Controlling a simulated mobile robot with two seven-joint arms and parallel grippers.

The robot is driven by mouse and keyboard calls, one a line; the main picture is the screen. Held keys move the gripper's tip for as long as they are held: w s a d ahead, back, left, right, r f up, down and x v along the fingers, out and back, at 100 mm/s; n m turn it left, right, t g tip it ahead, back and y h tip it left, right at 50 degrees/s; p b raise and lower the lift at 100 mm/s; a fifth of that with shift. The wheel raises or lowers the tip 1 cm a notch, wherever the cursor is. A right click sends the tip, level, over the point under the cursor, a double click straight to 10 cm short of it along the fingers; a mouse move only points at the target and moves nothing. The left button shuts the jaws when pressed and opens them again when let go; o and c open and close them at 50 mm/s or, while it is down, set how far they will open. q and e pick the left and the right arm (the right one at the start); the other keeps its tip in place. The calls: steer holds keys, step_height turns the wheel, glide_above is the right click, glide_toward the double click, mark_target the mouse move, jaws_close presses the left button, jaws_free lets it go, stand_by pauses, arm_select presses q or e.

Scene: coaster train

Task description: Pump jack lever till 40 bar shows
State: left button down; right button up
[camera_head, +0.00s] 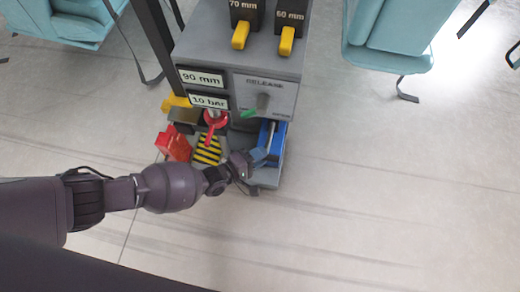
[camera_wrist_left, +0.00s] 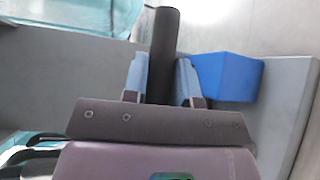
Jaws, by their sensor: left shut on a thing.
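The grey console (camera_head: 200,45) has a label reading "90 mm" (camera_head: 202,78) and below it one reading "10 bar" (camera_head: 208,102). The blue jack body (camera_head: 279,140) sits low at the console's right front; in the left wrist view it is a blue block (camera_wrist_left: 228,76) right of the fingers. My left gripper (camera_head: 260,156) reaches in from the left at the jack. In the left wrist view, its two light-blue fingers (camera_wrist_left: 161,82) are shut on the dark round lever (camera_wrist_left: 163,38), one on each side. My right gripper is not in view.
A red-topped knob (camera_head: 213,118) and a red block (camera_head: 174,144) are left of the jack, by a yellow-black striped plate (camera_head: 207,150). A RELEASE panel (camera_head: 264,97) with a green-tipped knob is above. Teal seats (camera_head: 390,35) flank the console. Floor at right is clear.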

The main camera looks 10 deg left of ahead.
arm_select(q)
steer(key=shift+w, duration=0.15)
steer(key=c, duration=0.9)
jaws_free()
steer(key=shift+o, duration=0.2)
steer(key=p+v, duration=0.2)
steer(key=v, duration=0.8)
steer(key=shift+s+a, duration=0.25)
steer(key=shift+s, duration=0.05)
